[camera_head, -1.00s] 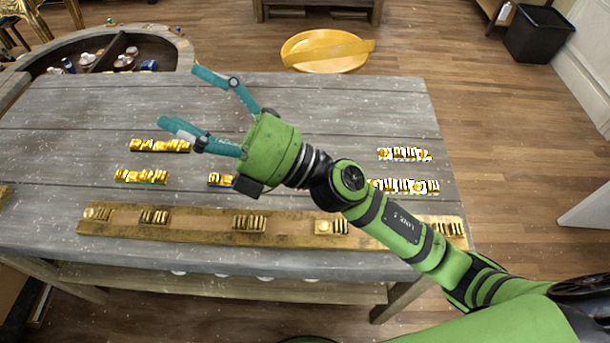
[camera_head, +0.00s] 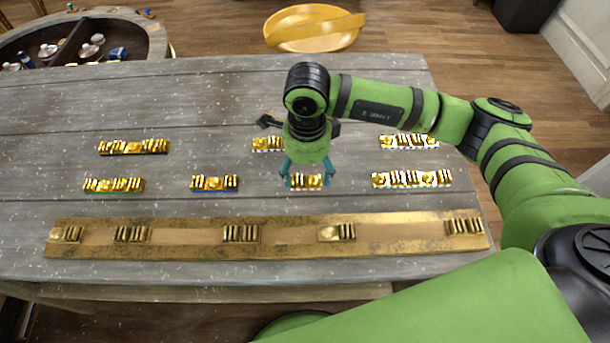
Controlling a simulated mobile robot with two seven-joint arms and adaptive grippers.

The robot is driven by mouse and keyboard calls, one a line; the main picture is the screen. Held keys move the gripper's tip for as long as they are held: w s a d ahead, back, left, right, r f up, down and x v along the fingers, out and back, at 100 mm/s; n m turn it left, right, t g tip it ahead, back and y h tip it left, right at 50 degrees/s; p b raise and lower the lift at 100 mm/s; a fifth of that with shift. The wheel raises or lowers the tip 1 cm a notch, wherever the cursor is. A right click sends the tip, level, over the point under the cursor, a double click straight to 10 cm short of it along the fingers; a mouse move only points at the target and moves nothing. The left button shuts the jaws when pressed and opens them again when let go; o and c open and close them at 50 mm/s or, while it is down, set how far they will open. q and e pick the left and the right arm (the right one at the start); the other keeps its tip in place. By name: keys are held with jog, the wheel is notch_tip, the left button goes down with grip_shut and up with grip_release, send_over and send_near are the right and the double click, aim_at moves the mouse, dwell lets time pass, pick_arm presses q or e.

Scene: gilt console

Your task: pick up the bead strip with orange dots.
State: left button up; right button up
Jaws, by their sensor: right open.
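My right gripper (camera_head: 304,180) points down over the table, open, with its teal fingers on either side of a short gold bead strip (camera_head: 306,182). I cannot tell whether the fingers touch it. Orange dots are too small to make out on any strip. Other gold bead strips lie around: one with a dark edge (camera_head: 134,147), one green-edged (camera_head: 114,185), one blue-edged (camera_head: 214,184), one partly hidden behind my gripper (camera_head: 267,144), and two with pale patterned edges, at the back right (camera_head: 408,142) and front right (camera_head: 412,180). My left gripper is not in view.
A long gilt board (camera_head: 190,234) with several bead groups lies along the front of the grey wooden table (camera_head: 190,100). A curved compartment tray (camera_head: 152,42) stands beyond the left corner, and a yellow basin (camera_head: 312,40) beyond the back edge. The table's back half is mostly clear.

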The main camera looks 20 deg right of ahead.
aim_at(308, 181)
jog(key=f+p, duration=0.1)
jog(key=f, duration=0.1)
jog(key=f+p, duration=0.1)
jog(key=shift+w+d+f, duration=0.15)
jog(key=shift+d+f, duration=0.05)
jog(key=shift+f, duration=0.7)
jog(key=c, duration=1.3)
jog(key=shift+o, duration=0.2)
